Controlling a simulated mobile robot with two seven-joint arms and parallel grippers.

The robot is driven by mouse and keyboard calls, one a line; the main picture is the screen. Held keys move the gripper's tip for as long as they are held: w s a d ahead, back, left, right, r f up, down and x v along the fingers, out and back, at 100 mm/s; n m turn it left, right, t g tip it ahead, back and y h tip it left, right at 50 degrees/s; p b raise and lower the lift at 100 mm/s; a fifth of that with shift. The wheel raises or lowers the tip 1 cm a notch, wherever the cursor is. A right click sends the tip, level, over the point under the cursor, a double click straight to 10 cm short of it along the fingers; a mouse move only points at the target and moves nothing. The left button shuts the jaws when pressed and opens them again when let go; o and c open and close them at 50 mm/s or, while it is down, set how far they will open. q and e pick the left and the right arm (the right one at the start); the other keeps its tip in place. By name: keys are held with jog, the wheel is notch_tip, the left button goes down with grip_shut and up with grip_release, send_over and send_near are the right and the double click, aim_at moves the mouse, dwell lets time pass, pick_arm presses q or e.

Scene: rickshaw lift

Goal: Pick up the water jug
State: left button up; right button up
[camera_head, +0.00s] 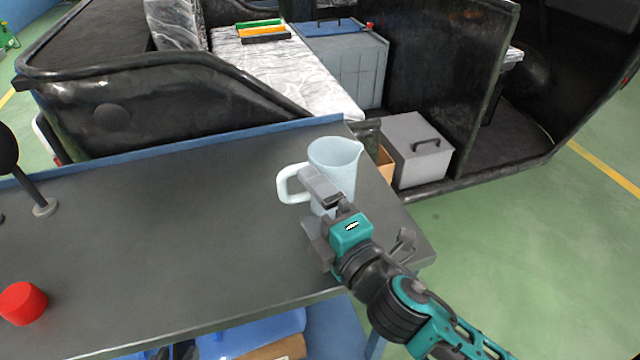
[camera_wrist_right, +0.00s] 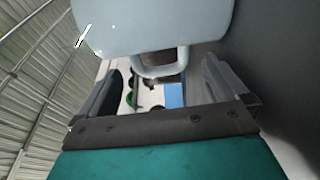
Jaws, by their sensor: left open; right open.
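The water jug (camera_head: 336,156) is pale blue and stands upright near the right end of the dark table (camera_head: 160,235). Its handle (camera_head: 287,184) points left in the head view. My right gripper (camera_head: 318,210) is open at the near side of the jug and covers part of its lower body. In the right wrist view, the jug's body (camera_wrist_right: 150,22) fills the top, and the handle lies between the spread fingers (camera_wrist_right: 165,78). I cannot tell whether a finger touches the jug. My left gripper is not in view.
A red cylinder (camera_head: 23,303) stands at the table's left front. A dark stand (camera_head: 42,205) is at the left edge. A black vehicle (camera_head: 190,105) with a grey box (camera_head: 415,150) is behind the table. The table's middle is clear.

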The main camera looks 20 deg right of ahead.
aim_at(298, 195)
jog(key=x, duration=0.5)
jog(key=shift+w, duration=0.35)
jog(key=shift+c, duration=0.3)
jog(key=c, duration=1)
